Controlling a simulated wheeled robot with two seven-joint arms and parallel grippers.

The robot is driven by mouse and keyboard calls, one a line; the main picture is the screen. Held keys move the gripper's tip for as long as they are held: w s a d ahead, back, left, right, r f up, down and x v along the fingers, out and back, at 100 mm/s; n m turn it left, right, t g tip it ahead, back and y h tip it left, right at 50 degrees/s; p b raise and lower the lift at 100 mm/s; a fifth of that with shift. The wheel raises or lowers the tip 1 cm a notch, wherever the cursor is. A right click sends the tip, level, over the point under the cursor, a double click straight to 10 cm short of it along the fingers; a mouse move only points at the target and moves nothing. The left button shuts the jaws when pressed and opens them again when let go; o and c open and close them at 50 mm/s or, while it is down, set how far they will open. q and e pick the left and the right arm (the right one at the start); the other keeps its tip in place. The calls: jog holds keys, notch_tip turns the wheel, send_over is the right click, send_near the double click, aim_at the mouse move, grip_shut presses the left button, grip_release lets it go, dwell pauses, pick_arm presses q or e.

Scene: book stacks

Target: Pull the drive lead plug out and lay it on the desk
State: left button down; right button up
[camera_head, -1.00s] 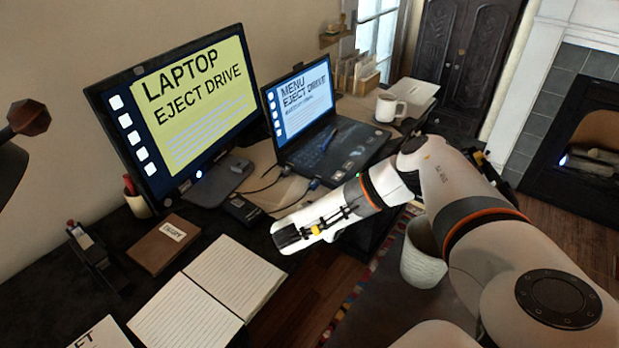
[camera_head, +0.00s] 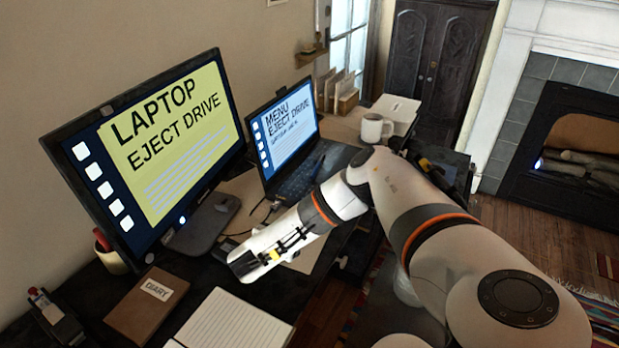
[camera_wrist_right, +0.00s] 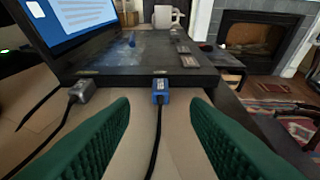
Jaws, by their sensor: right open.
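In the right wrist view a blue plug (camera_wrist_right: 160,88) sits at the laptop's near edge, and its black lead runs straight back between my fingers. A grey plug (camera_wrist_right: 82,91) with its own dark lead sits at the same edge, further left. The laptop (camera_head: 287,135) stands open beyond the arm. My right gripper (camera_wrist_right: 160,108) is open and empty, its green fingers on either side of the blue plug's lead, apart from the plug. In the head view my arm hides the fingers and the blue plug. The dark desk (camera_head: 195,276) has bare patches. My left gripper is not in view.
A large monitor (camera_head: 165,140) stands left of the laptop. A diary (camera_head: 147,304) and an open notebook (camera_head: 235,322) lie at the near left. A white mug (camera_head: 374,129) stands behind the laptop on the right. Light paper covers the surface under the leads.

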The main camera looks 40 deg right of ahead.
jog(key=b+x, duration=0.2)
jog(key=x, duration=0.2)
jog(key=shift+s+f+b, duration=0.1)
jog(key=shift+f+b, duration=0.15)
jog(key=shift+b, duration=0.05)
jog(key=x, duration=0.2)
jog(key=shift+d+b, duration=0.35)
jog(key=shift+d, duration=0.05)
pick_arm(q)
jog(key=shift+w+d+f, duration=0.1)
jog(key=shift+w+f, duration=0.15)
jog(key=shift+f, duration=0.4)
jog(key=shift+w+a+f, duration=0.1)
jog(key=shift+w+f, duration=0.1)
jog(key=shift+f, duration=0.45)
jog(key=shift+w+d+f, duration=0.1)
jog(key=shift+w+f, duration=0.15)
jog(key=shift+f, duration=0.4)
pick_arm(e)
jog(key=shift+w+d+f, duration=0.2)
jog(key=shift+w+d, duration=0.2)
jog(key=shift+d, duration=0.15)
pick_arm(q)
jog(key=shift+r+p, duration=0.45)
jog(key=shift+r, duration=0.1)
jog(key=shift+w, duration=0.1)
pick_arm(e)
grip_shut()
jog(key=shift+a, duration=0.1)
